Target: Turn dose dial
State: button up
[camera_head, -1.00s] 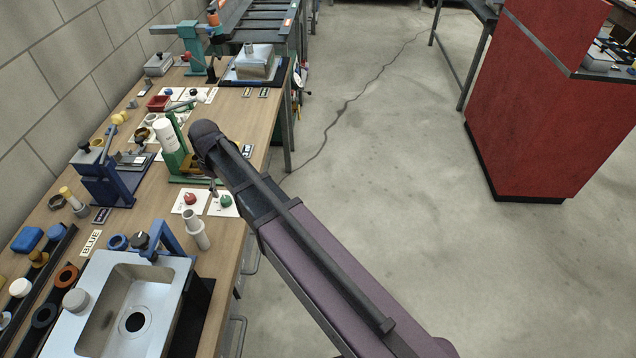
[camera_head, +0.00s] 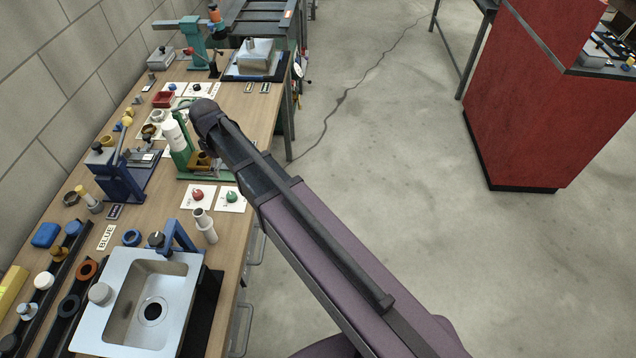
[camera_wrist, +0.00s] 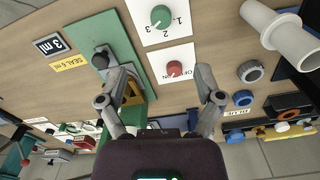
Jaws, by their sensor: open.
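A green dial (camera_wrist: 160,15) sits on a white card marked 1, 2, 3 at the top of the wrist view. It also shows in the head view (camera_head: 232,196), to the right of a red dial (camera_head: 197,194). The red dial (camera_wrist: 174,69) is on its own white card, closer to my gripper in the wrist view. My gripper (camera_wrist: 160,98) is open and empty, its fingers spread wide below the red dial in the picture. It touches neither dial as far as I can see. In the head view my arm hides the gripper.
A green-based stand (camera_wrist: 118,50) with a black knob is left of the cards in the wrist view. A pale pipe fitting (camera_wrist: 285,32) stands to the right. In the head view, a sink (camera_head: 120,320) and a blue press (camera_head: 120,180) are on the crowded bench.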

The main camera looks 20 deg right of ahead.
jog(key=s+d+f+m+b, duration=0.1)
jog(key=s+d+m, duration=0.4)
jog(key=d, duration=0.7)
jog(key=s+d+f+m+b, duration=0.2)
jog(key=s+d+m, duration=0.4)
jog(key=d, duration=0.6)
jog(key=shift+s+d+f+m, duration=0.2)
jog(key=shift+s+d+m, duration=0.15)
jog(key=shift+s, duration=0.8)
